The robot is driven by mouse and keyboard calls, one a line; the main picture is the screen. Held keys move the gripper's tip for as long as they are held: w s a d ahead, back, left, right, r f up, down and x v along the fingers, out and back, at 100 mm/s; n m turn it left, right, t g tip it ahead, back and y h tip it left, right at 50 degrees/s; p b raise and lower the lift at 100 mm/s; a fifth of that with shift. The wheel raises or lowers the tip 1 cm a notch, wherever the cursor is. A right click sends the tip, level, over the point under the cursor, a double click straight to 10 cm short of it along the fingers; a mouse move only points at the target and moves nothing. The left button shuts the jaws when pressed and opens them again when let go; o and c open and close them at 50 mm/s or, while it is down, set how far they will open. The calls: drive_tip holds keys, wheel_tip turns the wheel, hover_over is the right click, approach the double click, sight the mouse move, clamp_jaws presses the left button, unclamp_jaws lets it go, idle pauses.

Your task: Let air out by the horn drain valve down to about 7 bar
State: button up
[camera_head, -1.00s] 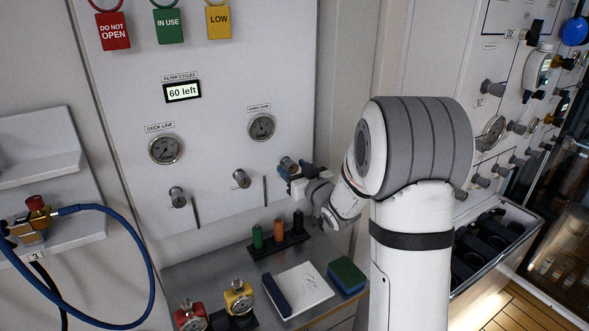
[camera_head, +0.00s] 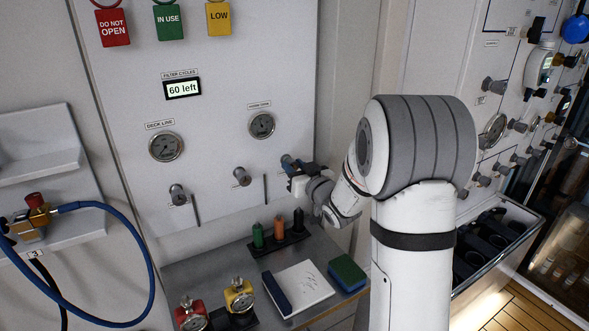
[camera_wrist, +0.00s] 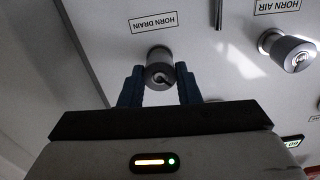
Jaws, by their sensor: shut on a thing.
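The horn drain valve (camera_wrist: 159,72) is a grey round knob on the white panel, under an upside-down HORN DRAIN label in the wrist view. My gripper (camera_wrist: 159,88) has its two blue fingers on either side of the knob, shut on it. In the head view my gripper (camera_head: 292,172) is at the right-most of the panel's lower knobs, and its fingers and wrist hide most of that valve. The horn gauge (camera_head: 262,125) is a small round dial on the panel; its needle is too small to read.
The horn air knob (camera_wrist: 288,51) is beside the drain valve in the wrist view. A deck line gauge (camera_head: 166,147) is on the panel's left. Below, a counter (camera_head: 206,268) holds markers, a notebook (camera_head: 303,285) and a sponge (camera_head: 347,272). A blue hose (camera_head: 150,262) hangs at left.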

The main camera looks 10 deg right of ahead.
drive_tip(key=m+b, duration=0.1)
drive_tip(key=m, duration=0.2)
drive_tip(key=shift+m, duration=0.4)
drive_tip(key=m, duration=0.4)
drive_tip(key=shift+d, duration=0.1)
drive_tip(key=shift+m, duration=0.3)
drive_tip(key=o, duration=1)
drive_tip(key=shift+b+v, duration=1)
drive_tip(key=shift+v, duration=2.9)
